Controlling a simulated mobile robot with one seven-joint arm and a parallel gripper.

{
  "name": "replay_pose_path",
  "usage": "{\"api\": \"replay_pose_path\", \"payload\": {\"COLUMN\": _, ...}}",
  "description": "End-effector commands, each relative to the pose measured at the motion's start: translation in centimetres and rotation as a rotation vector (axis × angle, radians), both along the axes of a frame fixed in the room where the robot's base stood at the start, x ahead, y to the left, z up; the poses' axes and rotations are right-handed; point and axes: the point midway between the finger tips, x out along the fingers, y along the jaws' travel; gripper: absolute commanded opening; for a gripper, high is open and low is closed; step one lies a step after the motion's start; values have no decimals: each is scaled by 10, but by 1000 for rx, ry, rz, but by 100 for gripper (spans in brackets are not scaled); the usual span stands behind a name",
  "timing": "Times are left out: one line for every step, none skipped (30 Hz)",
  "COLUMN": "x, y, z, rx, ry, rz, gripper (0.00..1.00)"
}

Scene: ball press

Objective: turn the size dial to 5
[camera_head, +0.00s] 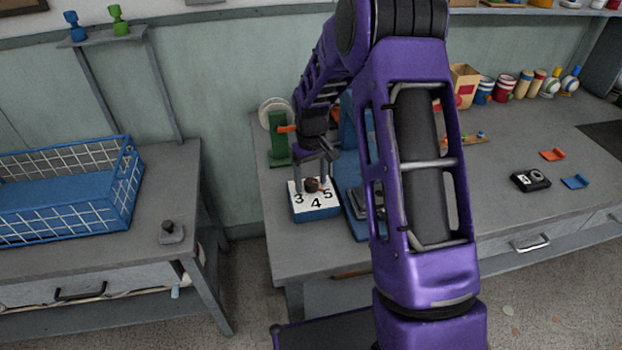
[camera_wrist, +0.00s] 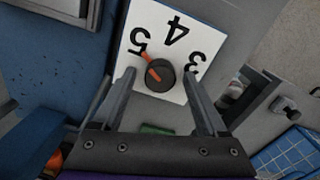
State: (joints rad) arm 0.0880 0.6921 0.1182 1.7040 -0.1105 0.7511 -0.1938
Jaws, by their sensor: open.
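The size dial is a dark round knob (camera_wrist: 158,76) with an orange-red pointer, on a white plate (camera_wrist: 185,20) marked 3, 4 and 5. In the wrist view the pointer is turned toward the 5. In the head view the knob (camera_head: 312,185) sits on the blue box with the white top (camera_head: 316,213), and the pointer lies toward the 5 on the right. My gripper (camera_wrist: 160,88) is open, with one finger on each side of the knob and a visible gap to both. It also shows from above the dial in the head view (camera_head: 314,183).
The blue press (camera_head: 358,222) stands right beside the dial box. A green post (camera_head: 278,142) stands behind it. A small black device marked 4 (camera_head: 530,180) and orange and blue pieces lie at the right. A blue basket (camera_head: 60,215) is on the left table.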

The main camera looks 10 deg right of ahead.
Motion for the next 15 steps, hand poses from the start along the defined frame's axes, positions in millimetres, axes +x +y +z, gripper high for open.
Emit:
{"api": "replay_pose_path", "payload": {"x": 0, "y": 0, "z": 0, "rx": 0, "ry": 0, "rz": 0, "gripper": 76}}
{"api": "replay_pose_path", "payload": {"x": 0, "y": 0, "z": 0, "rx": 0, "ry": 0, "rz": -1, "gripper": 76}}
{"api": "replay_pose_path", "payload": {"x": 0, "y": 0, "z": 2, "rx": 0, "ry": 0, "rz": -1, "gripper": 76}}
{"api": "replay_pose_path", "payload": {"x": 0, "y": 0, "z": 4, "rx": 0, "ry": 0, "rz": -1, "gripper": 76}}
{"api": "replay_pose_path", "payload": {"x": 0, "y": 0, "z": 7, "rx": 0, "ry": -1, "rz": -1, "gripper": 76}}
{"api": "replay_pose_path", "payload": {"x": 0, "y": 0, "z": 12, "rx": 0, "ry": -2, "rz": -1, "gripper": 76}}
{"api": "replay_pose_path", "payload": {"x": 1, "y": 0, "z": 16, "rx": 0, "ry": -3, "rz": -1, "gripper": 76}}
{"api": "replay_pose_path", "payload": {"x": 1, "y": 0, "z": 21, "rx": 0, "ry": -3, "rz": -1, "gripper": 76}}
{"api": "replay_pose_path", "payload": {"x": 1, "y": 0, "z": 29, "rx": 0, "ry": -3, "rz": -1, "gripper": 76}}
{"api": "replay_pose_path", "payload": {"x": 1, "y": 0, "z": 36, "rx": -1, "ry": -4, "rz": -1, "gripper": 76}}
{"api": "replay_pose_path", "payload": {"x": 1, "y": 0, "z": 43, "rx": -1, "ry": -4, "rz": -1, "gripper": 76}}
{"api": "replay_pose_path", "payload": {"x": 1, "y": 0, "z": 53, "rx": -1, "ry": -5, "rz": -1, "gripper": 76}}
{"api": "replay_pose_path", "payload": {"x": 1, "y": -1, "z": 61, "rx": -1, "ry": -5, "rz": -1, "gripper": 76}}
{"api": "replay_pose_path", "payload": {"x": 1, "y": -1, "z": 68, "rx": -1, "ry": -4, "rz": -1, "gripper": 76}}
{"api": "replay_pose_path", "payload": {"x": 1, "y": 0, "z": 78, "rx": -1, "ry": -5, "rz": -1, "gripper": 76}}
